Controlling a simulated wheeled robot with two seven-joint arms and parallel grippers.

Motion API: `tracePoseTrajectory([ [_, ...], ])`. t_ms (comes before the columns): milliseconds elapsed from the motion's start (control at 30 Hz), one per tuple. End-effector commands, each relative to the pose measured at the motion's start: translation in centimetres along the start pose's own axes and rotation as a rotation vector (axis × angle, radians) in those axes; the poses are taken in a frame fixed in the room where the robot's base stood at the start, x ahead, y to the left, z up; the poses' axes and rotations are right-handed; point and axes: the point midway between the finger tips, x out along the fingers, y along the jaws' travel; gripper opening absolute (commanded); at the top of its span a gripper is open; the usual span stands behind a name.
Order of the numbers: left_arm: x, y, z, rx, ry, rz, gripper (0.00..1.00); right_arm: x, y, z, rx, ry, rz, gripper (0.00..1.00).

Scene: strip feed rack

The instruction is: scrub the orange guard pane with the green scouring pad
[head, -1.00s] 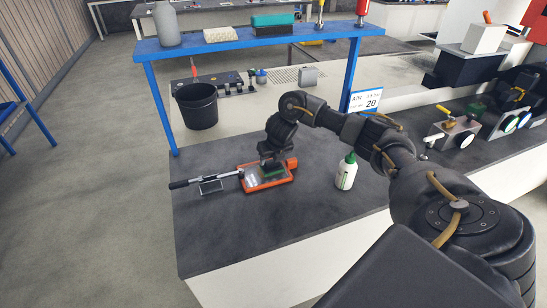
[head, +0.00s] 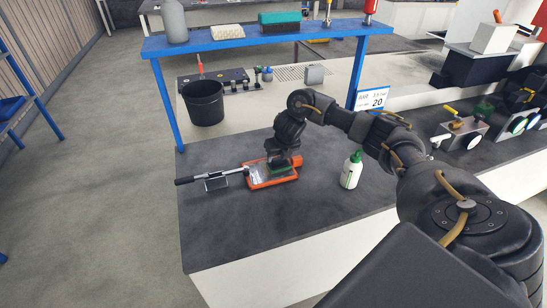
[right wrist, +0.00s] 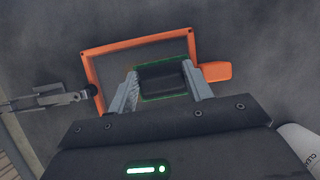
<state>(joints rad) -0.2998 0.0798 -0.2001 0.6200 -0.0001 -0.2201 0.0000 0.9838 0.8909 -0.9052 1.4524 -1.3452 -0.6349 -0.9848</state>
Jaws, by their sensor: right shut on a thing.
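The guard pane is a see-through panel in an orange frame (head: 262,186) with an orange tab, lying on the dark bench. It also shows in the right wrist view (right wrist: 130,42). My right gripper (head: 281,163) reaches down over the pane, right of its middle. It is shut on the green scouring pad (head: 279,170), a dark block with green edges, which shows between the fingers in the right wrist view (right wrist: 163,79). The pad is over the pane; whether it touches cannot be told for sure. My left gripper is not in view.
A black-handled tool (head: 192,180) lies at the pane's left side. A white bottle with a green cap (head: 350,172) stands to the right. A black bucket (head: 204,104) and a blue shelf (head: 240,42) are behind. The front of the bench is clear.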

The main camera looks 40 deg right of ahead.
Motion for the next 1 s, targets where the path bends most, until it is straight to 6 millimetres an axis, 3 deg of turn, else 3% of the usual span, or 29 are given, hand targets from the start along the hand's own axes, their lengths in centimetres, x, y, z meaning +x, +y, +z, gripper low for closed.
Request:
tracePoseTrajectory([
  [167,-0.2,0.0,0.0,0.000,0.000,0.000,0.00,0.0,0.3,-0.1,-0.002,0.004,-0.001,0.29],
  [533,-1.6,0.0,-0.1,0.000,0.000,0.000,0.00,-0.2,3.4,0.1,-0.002,0.003,0.001,0.29],
  [1000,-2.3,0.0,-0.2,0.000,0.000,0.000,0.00,-1.0,3.5,0.6,0.000,0.000,0.000,0.29],
])
